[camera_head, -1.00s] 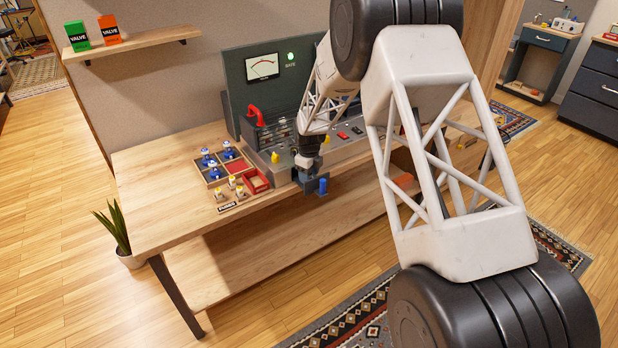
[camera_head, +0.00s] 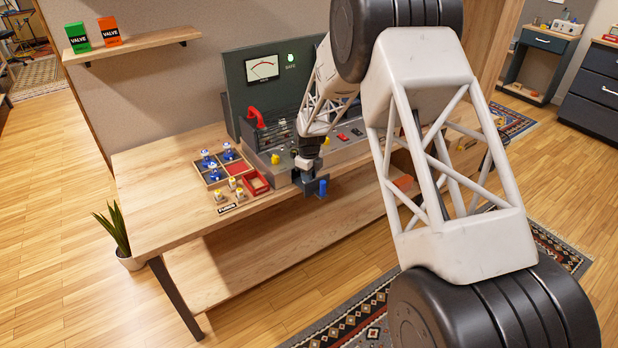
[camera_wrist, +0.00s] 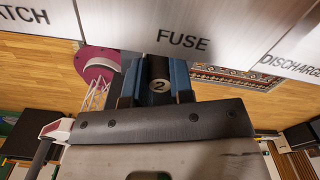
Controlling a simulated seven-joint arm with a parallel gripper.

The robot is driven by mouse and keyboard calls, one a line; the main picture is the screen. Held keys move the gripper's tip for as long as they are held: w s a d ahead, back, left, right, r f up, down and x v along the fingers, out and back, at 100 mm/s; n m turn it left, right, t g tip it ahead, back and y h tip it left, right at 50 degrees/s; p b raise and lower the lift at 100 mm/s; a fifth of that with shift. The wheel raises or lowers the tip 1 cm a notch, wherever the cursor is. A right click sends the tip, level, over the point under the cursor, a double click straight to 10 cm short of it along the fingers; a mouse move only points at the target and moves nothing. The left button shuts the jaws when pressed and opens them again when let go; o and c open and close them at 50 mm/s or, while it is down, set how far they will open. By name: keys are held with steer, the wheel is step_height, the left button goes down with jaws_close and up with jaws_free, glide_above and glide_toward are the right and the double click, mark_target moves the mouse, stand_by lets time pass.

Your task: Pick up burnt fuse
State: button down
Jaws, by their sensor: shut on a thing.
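In the wrist view, my gripper (camera_wrist: 157,78) has its blue-padded fingers shut on a dark cylinder marked 2 (camera_wrist: 160,87). The cylinder is right beside the panel lettering FUSE. I cannot tell whether it is the burnt fuse itself or part of its holder, and its far end is hidden. In the head view, my gripper (camera_head: 314,188) is at the front edge of the amp's sloping control panel (camera_head: 346,149), low over the bench front. The cylinder cannot be made out there.
Left of the amp (camera_head: 240,95), the wooden bench (camera_head: 160,205) holds a divided tray (camera_head: 216,182) with blue-and-white valves, a small red tray (camera_head: 256,182) and several yellow-topped pieces. A red handle (camera_head: 256,115) stands up at the amp's left. The bench's left end is clear.

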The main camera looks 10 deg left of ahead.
steer(key=shift+r, duration=0.1)
steer(key=shift+r, duration=4.9)
